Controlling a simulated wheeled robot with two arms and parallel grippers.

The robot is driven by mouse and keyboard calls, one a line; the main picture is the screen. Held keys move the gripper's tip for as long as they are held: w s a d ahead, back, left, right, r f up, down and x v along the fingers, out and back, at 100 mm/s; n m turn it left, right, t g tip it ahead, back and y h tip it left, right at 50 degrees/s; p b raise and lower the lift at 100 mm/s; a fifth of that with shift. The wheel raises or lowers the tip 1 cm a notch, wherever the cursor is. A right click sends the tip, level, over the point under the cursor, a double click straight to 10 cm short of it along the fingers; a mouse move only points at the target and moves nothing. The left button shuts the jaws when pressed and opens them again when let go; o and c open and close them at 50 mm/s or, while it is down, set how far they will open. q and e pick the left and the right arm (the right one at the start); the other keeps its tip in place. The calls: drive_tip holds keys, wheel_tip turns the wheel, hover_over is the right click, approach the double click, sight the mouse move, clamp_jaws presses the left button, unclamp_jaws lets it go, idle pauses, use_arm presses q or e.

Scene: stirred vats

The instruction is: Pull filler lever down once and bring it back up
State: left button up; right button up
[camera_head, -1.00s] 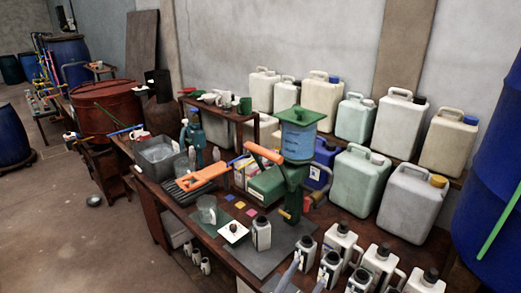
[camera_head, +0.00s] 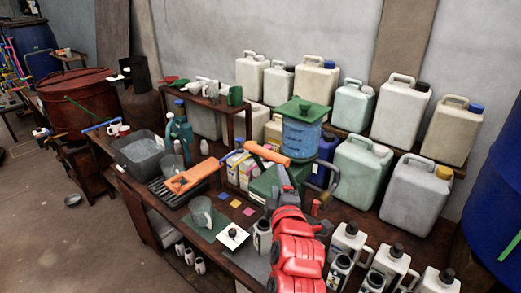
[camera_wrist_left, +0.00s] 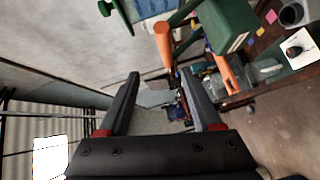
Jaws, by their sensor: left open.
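The filler has a green top, a blue tank (camera_head: 301,138) and a green body. Its orange lever (camera_head: 267,153) sticks out to the left, raised and tilted slightly. My left gripper (camera_head: 303,178), on its red arm, is in front of the filler, and part of the filler's stand is hidden behind it. In the left wrist view, the gripper (camera_wrist_left: 162,76) is open with nothing between its fingers. The orange lever (camera_wrist_left: 163,42) shows beyond the fingertips, apart from them. My right gripper is not in view.
An orange-handled tool (camera_head: 193,178) lies left of the filler, beside a grey tub (camera_head: 140,152). A clear jug (camera_head: 201,212) and small white bottles stand at the table's front. Large canisters (camera_head: 415,188) line the back right. A blue barrel (camera_head: 500,190) stands at far right.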

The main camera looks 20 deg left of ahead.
sight(267, 156)
use_arm(q)
drive_tip(key=shift+n+g, duration=0.3)
drive_tip(key=shift+n, duration=0.2)
drive_tip(key=p+x, duration=0.2)
drive_tip(key=x, duration=0.3)
drive_tip(key=p+x, duration=0.3)
drive_tip(key=x, duration=0.2)
drive_tip(key=a+p+x, duration=0.1)
drive_tip(key=p+x, duration=0.1)
drive_tip(key=x, duration=0.3)
drive_tip(key=shift+w+a, duration=0.1)
drive_tip(key=shift+w+a+f+p, duration=0.25)
drive_tip(key=shift+w+p, duration=0.25)
drive_tip(key=shift+w, duration=0.15)
clamp_jaws()
